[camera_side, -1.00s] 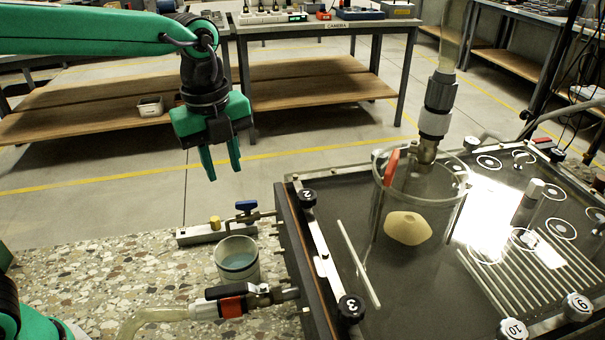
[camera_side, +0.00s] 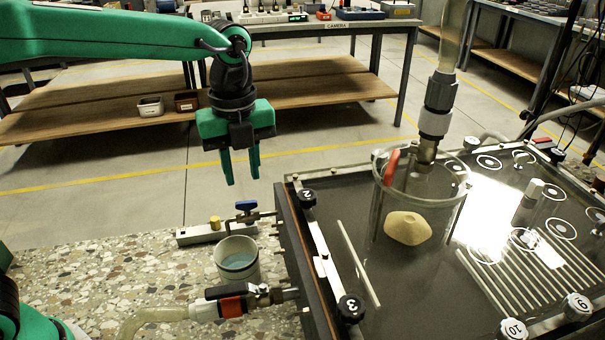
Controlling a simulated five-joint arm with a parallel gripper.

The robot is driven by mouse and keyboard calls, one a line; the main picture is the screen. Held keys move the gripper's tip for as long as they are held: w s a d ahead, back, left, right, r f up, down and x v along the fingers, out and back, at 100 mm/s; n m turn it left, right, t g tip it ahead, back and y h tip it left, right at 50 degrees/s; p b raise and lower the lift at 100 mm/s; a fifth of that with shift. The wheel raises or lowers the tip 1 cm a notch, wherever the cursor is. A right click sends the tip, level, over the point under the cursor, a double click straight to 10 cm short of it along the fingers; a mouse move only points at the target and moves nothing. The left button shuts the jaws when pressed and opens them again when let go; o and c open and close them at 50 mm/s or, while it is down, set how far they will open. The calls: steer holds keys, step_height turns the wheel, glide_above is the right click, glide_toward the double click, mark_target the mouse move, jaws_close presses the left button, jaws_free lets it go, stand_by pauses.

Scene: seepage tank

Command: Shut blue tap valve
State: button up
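The blue tap valve (camera_side: 246,206) has a small blue handle on a metal pipe at the left side of the tank (camera_side: 330,285). The pipe sits above a white cup (camera_side: 238,260) with pale bluish liquid in it. My gripper (camera_side: 242,181) hangs in the air above the blue handle in the picture, fingers pointing down. Its two green fingers are apart, with nothing seen between them. The gap in height and depth between the fingertips and the handle is hard to judge.
A metal bar with a brass fitting (camera_side: 215,223) lies left of the blue valve. A clear cylinder (camera_side: 372,205) with a red lever (camera_side: 391,164) stands on the tank.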

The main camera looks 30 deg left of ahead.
mark_target(246, 202)
steer(key=n, duration=1.1)
steer(key=shift+n, duration=0.3)
steer(key=n, duration=0.3)
steer(key=shift+n, duration=0.3)
steer(key=shift+f, duration=3)
steer(key=shift+c, duration=0.2)
jaws_close()
